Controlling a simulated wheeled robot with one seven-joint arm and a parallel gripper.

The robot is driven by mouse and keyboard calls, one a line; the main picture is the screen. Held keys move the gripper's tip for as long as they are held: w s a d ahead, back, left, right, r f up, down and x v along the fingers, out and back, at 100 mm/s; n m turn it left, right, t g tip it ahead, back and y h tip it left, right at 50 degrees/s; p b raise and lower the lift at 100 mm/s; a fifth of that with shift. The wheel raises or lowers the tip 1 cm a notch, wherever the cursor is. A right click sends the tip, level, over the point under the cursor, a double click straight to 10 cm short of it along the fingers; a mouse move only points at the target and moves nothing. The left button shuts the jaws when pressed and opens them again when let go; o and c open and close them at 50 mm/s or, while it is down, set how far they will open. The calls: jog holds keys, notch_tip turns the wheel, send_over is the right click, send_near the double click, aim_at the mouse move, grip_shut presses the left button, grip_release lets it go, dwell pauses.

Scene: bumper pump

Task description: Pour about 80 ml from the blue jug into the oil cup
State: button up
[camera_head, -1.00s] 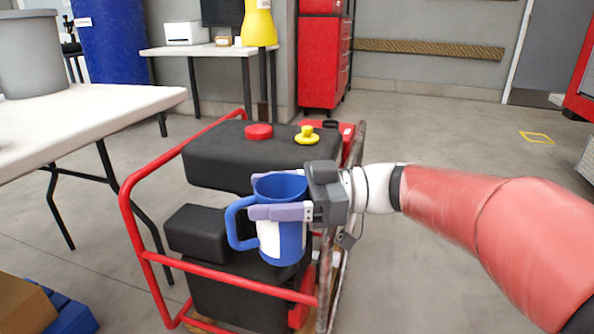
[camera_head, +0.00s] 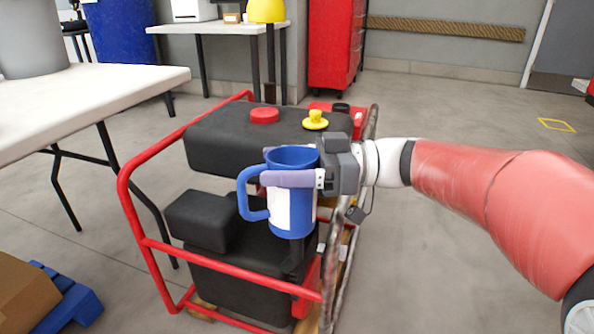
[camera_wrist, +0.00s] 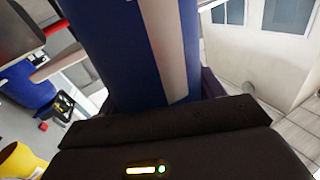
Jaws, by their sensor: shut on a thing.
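My gripper (camera_head: 291,178) is shut on the blue jug (camera_head: 303,222), with its lilac fingers across the body. The jug is roughly upright, with a white label and its handle to the left. It appears in front of the engine-pump unit. The jug fills much of the wrist view (camera_wrist: 105,45). On the black tank (camera_head: 220,145) are a red cap (camera_head: 264,116) and a yellow, flanged fitting (camera_head: 315,120). A small dark cup-like part (camera_head: 341,107) shows behind them. I cannot tell for sure which is the oil cup. The jug's contents are hidden.
A red tube frame (camera_head: 140,225) surrounds the unit. A white table (camera_head: 100,100) stands at the left, with a grey bucket (camera_head: 30,40) on it. A cardboard box (camera_head: 25,295) and blue pallet (camera_head: 75,312) are at the lower left. The floor at the right is open.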

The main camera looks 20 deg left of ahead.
aim_at(285, 160)
jog(key=shift+w+a+m, duration=0.1)
jog(key=shift+w+m, duration=0.4)
jog(key=shift+m, duration=0.1)
jog(key=shift+w+a+f+m, duration=0.15)
jog(key=shift+w+f+m, duration=0.45)
jog(key=shift+w+m, duration=0.25)
jog(key=shift+w+a+m+y, duration=0.1)
jog(key=shift+w+m+y, duration=0.3)
jog(key=shift+m, duration=0.35)
jog(key=shift+w+a+r+m, duration=0.15)
jog(key=shift+w+r+m, duration=0.3)
jog(key=shift+w+m, duration=0.4)
jog(key=shift+w+a+r+m+t+y+p, duration=0.15)
jog(key=shift+w+m+p, duration=0.1)
jog(key=shift+m+p, duration=0.6)
jog(key=shift+w+d+m+t+y+p, duration=0.1)
jog(key=shift+w+m+t+p, duration=0.15)
jog(key=shift+m+p, duration=0.65)
jog(key=shift+w+a+r+m+t+y+p, duration=0.1)
jog(key=shift+w+m+p, duration=0.25)
jog(key=shift+m, duration=0.95)
jog(key=shift+w+r+m+p, duration=0.15)
jog(key=shift+m+p, duration=0.85)
jog(key=shift+p, duration=1.1)
jog(key=shift+w+m+t+p, duration=0.1)
jog(key=shift+m+t+p, duration=0.2)
